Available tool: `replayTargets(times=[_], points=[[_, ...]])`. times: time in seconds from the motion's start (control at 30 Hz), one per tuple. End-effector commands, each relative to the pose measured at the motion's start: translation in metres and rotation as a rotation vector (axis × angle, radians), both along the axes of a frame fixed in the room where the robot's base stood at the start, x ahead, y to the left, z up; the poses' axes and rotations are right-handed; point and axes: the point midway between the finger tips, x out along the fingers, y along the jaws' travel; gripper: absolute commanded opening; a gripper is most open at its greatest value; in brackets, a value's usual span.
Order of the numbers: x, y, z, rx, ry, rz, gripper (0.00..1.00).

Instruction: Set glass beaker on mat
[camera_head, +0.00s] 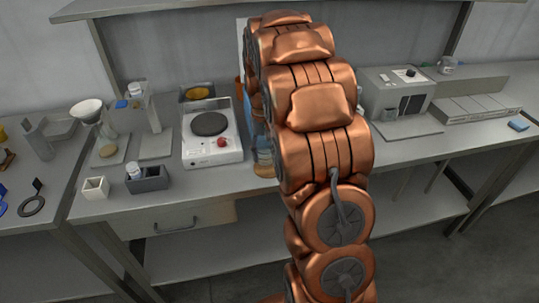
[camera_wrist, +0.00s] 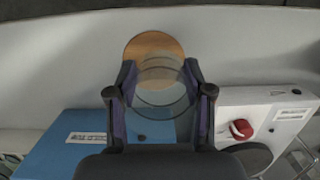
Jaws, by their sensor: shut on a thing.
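A clear glass beaker (camera_wrist: 160,98) is between the two dark fingers of my gripper (camera_wrist: 160,72) in the wrist view. The fingers are shut on it. The round brown mat (camera_wrist: 150,43) shows past the beaker and is partly seen through its glass. In the head view, part of the beaker (camera_head: 263,152) shows at the left edge of my arm, over the mat (camera_head: 264,171). My arm hides the rest of both, and the gripper is hidden there. I cannot tell whether the beaker's base touches the mat.
A white hotplate (camera_head: 213,152) with a dark round top and red knob stands just left of the mat. A blue object (camera_wrist: 65,150) with a label lies on the other side in the wrist view. A grey holder (camera_head: 148,180) and a small white box (camera_head: 95,188) stand further left.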

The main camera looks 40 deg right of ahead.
Motion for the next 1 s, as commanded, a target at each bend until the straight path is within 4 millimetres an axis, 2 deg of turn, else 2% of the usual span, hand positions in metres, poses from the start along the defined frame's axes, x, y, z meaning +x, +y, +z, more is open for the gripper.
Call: replayTargets(times=[0.2,0.57,0.93,0.97,1.0], points=[[0.003,-0.013,-0.001,-0.001,-0.001,-0.001,0.09],[0.003,-0.013,-0.035,0.001,0.001,0.001,0.09],[0.003,-0.013,-0.04,0.0,-0.001,0.001,0.09],[0.003,-0.013,-0.04,0.0,-0.001,0.001,0.53],[0.003,-0.013,-0.039,0.0,-0.001,0.0,0.58]])
